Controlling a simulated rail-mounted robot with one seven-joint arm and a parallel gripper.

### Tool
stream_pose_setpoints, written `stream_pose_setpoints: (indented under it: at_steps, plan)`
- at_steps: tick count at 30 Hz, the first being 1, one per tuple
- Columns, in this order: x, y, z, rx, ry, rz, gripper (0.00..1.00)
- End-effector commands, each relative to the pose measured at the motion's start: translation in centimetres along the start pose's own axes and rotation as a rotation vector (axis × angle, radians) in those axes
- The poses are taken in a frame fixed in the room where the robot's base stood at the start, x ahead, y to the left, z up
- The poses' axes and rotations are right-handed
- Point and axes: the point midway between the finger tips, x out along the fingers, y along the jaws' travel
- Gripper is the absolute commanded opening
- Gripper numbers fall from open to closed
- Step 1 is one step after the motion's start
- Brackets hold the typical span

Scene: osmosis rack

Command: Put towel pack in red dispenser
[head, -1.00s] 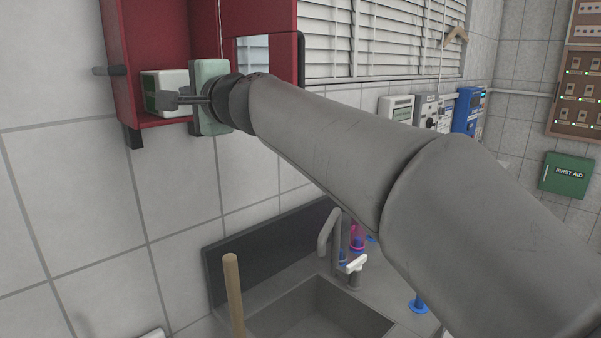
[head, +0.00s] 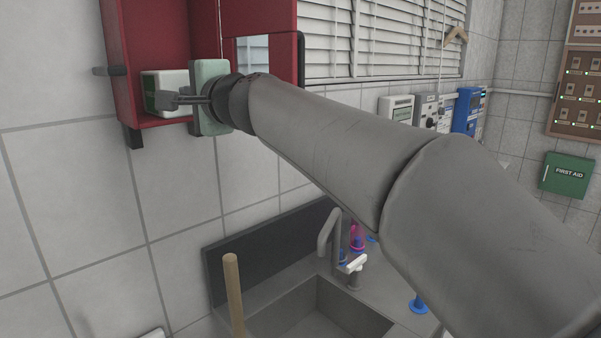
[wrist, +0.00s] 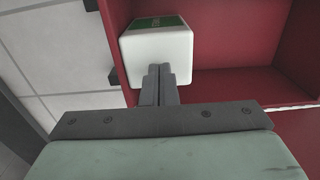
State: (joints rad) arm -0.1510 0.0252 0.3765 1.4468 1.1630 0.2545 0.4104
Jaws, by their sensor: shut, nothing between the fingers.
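The towel pack (head: 165,92) is a white block with a green face. It sits inside the red dispenser (head: 157,40), at the bottom left of its open compartment. The wrist view shows the pack (wrist: 158,52) and the red walls of the dispenser (wrist: 228,82) behind and beside it. My gripper (head: 172,100) is shut and empty, its fingers together in front of the pack. In the wrist view the fingertips (wrist: 159,72) overlap the near white side of the pack; I cannot tell whether they touch it.
Below are a sink (head: 318,310) with a grey tap (head: 328,236) and a wooden handle (head: 233,290). Window blinds (head: 370,40) are right of the dispenser. A green first aid box (head: 567,175) hangs at the far right. The tiled wall at left is clear.

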Motion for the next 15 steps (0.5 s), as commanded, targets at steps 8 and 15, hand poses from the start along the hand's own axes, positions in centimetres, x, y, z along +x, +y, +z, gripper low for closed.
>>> stream_pose_setpoints:
  at_steps: [8, 15]
  plan:
    - [0.8, -0.1, 0.0, 0.0, -0.001, 0.0, 0.0]
    - [1.8, -0.1, 0.0, 0.001, -0.002, 0.0, 0.0]
